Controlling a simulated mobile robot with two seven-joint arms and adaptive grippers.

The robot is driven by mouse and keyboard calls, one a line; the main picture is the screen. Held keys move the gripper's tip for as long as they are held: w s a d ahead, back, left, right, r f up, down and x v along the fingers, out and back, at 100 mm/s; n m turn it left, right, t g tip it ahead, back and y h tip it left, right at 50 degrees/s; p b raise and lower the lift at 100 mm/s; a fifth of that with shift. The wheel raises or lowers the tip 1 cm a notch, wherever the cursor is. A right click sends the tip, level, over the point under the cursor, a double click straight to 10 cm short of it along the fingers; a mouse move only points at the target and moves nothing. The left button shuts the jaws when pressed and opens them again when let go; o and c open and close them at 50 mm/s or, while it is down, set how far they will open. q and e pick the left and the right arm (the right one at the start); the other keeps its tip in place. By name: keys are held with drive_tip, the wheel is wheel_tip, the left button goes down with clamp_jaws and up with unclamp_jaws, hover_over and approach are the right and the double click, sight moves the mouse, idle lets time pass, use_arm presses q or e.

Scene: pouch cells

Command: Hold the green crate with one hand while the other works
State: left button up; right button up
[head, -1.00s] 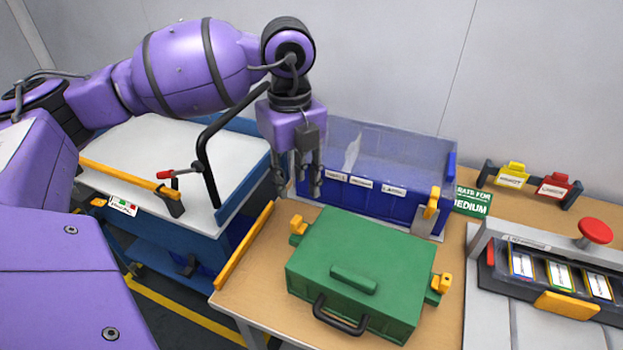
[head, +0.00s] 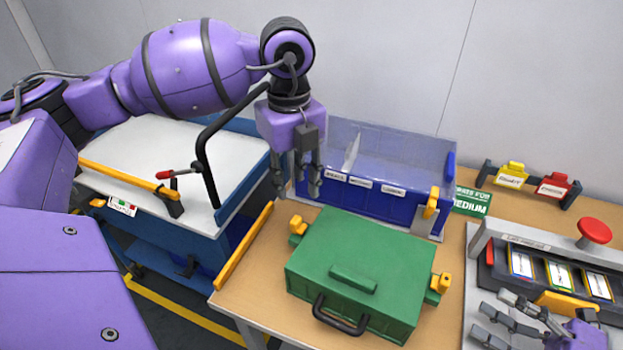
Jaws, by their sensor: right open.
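The green crate (head: 375,255) sits on the wooden bench with its lid shut. It has a black handle in front and yellow latches on its left and right sides. My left gripper (head: 297,188) hangs fingers down above and behind the crate's back left corner, in front of the blue bin. Its fingers are spread and nothing is between them. My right gripper (head: 505,322) is at the lower right with its fingers pointing left, open and empty. It is apart from the crate, over the grey press fixture.
A blue bin (head: 370,200) with clear dividers stands behind the crate. The grey fixture (head: 485,260) on the right carries a red button (head: 594,234) and labelled pouch cells. A blue cart (head: 150,240) with a white top stands at left. Yellow and red tags hang at the back right.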

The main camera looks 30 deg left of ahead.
drive_tip(key=shift+s+a+f+g, duration=0.2)
drive_tip(key=shift+s+a+g, duration=0.1)
drive_tip(key=shift+a, duration=0.45)
drive_tip(key=a, duration=0.6)
drive_tip(key=shift+w+a, duration=0.4)
drive_tip(key=shift+w, duration=0.05)
drive_tip(key=c, duration=1.7)
